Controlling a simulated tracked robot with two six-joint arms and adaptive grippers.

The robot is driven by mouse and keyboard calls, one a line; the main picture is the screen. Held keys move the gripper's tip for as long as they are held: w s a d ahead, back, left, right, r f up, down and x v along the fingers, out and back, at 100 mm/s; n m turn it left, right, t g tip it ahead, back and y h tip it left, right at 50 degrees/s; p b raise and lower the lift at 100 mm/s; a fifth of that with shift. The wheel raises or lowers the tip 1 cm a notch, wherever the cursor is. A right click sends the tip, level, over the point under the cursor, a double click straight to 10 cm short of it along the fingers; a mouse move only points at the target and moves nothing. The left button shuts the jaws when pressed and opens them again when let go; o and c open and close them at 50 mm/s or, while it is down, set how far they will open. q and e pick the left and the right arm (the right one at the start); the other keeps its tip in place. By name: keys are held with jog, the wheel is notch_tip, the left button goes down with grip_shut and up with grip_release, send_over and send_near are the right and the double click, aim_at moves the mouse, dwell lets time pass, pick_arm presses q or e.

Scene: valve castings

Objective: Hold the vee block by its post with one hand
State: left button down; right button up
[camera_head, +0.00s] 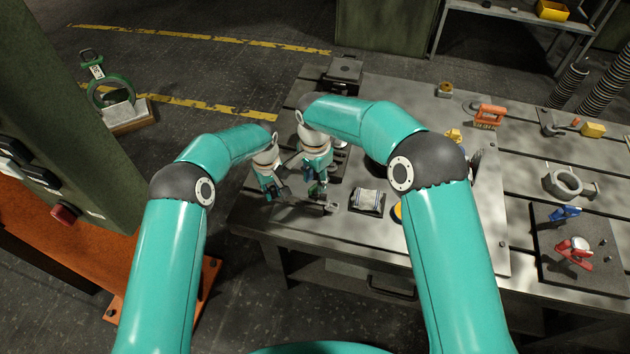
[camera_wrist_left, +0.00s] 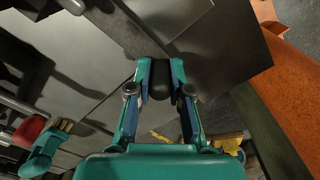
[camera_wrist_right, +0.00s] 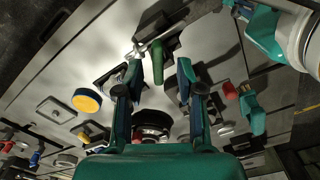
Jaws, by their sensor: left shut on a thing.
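My left gripper (camera_head: 268,192) is over the left end of the steel table. In the left wrist view its fingertips (camera_wrist_left: 160,75) are closed on a dark rounded piece (camera_wrist_left: 160,88), which I take to be the vee block's post. The block's body and its vee are not clear in any view. My right gripper (camera_head: 322,186) is beside the left one, to its right. In the right wrist view its fingers (camera_wrist_right: 160,72) are apart, with a green handle (camera_wrist_right: 158,62) showing in the gap; I cannot tell how far beyond the fingers it lies.
A dark tray with a light item (camera_head: 367,201) lies right of the grippers. A yellow round piece (camera_wrist_right: 87,100) is close by. A dark mat (camera_head: 553,262) with blue and red clamps lies at the right. An orange platform (camera_wrist_left: 292,115) is past the table's left edge.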

aim_at(315, 184)
pick_arm(q)
jog(key=shift+a, duration=0.1)
pick_arm(e)
notch_tip(315, 184, up, 10)
jog(key=shift+r, duration=0.2)
pick_arm(q)
jog(key=c, duration=1)
grip_release()
